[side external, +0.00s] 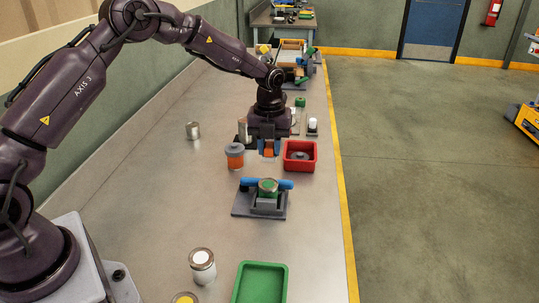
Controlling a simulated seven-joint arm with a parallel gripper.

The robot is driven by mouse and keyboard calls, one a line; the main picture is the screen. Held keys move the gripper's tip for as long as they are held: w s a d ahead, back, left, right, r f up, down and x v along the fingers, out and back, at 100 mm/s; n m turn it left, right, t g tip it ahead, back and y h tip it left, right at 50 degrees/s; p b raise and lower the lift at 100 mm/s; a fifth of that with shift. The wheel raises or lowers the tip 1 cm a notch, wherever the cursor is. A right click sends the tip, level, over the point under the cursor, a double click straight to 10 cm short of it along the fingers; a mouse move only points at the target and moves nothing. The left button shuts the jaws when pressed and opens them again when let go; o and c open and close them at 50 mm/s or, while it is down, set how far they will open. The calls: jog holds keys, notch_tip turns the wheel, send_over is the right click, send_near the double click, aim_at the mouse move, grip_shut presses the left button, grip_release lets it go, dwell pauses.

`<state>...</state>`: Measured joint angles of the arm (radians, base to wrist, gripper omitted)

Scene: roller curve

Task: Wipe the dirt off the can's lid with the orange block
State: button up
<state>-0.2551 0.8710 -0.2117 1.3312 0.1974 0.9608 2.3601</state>
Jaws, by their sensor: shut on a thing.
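My gripper (268,148) points down above the table, behind the can fixture and left of the red tray. It is shut on a small orange block (269,149), held between its fingers; the block is mostly hidden by them. A can with a green-topped lid (267,186) sits in a grey fixture (243,207) with blue parts on either side. The block is behind the can in the picture and apart from it. Dirt on the lid is too small to tell from its green colour.
A red tray (315,156) holding a dark round part stands right of my gripper. An orange jar with a grey lid (235,156) stands close on its left. Cans stand at left (193,130) and in front (202,266), near a green tray (240,285). Table between is clear.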

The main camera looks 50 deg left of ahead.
jog(key=shift+r, duration=1.1)
